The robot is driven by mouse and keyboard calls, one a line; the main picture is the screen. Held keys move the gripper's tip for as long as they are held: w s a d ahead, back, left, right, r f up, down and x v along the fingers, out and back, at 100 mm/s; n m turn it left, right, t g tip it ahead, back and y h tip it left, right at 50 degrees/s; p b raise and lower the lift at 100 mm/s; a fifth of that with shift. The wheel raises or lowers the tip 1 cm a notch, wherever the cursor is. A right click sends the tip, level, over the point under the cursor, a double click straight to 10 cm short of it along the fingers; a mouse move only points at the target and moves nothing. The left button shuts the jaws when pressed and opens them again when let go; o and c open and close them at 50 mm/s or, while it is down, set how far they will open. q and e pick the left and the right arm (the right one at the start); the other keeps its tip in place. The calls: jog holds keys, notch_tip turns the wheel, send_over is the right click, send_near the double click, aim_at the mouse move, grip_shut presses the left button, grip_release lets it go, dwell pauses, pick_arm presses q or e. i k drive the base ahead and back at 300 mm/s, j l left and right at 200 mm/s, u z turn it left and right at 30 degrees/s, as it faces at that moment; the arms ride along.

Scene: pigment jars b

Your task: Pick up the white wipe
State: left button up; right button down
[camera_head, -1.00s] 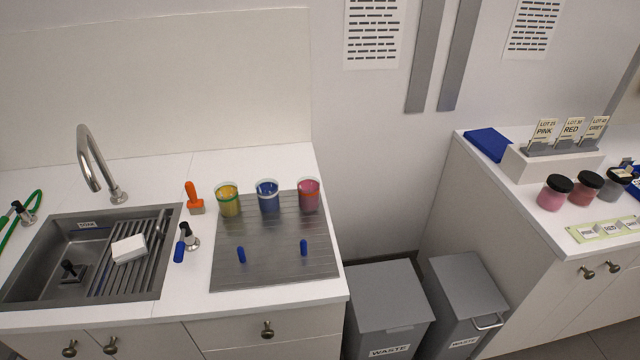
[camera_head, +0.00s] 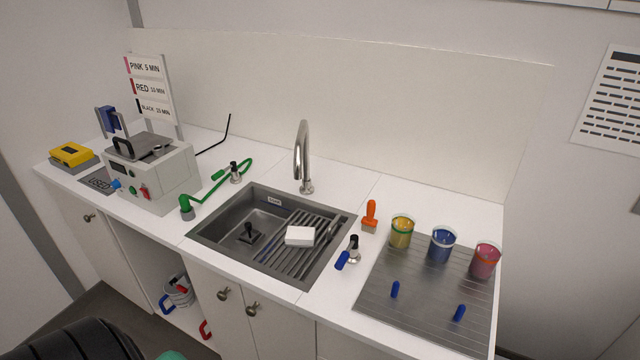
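A white block-shaped thing (camera_head: 300,236), the only thing in view that could be the white wipe, lies on the ribbed drainer (camera_head: 290,262) in the right part of the grey sink (camera_head: 222,222). I cannot tell whether it is cloth or a sponge. Nothing touches it from above. Neither of my grippers shows. A dark ribbed part at the bottom left edge seems to be mine.
The tap (camera_head: 302,160) stands behind the sink. An orange-handled brush (camera_head: 370,217) and a blue-handled valve (camera_head: 347,257) are to its right, before three jars on a metal plate (camera_head: 400,325). A grey machine (camera_head: 160,172) stands left with a green hose (camera_head: 210,190).

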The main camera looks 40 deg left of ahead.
aim_at(296, 237)
jog(key=i+j+u, duration=0.15)
jog(key=u, duration=1.1)
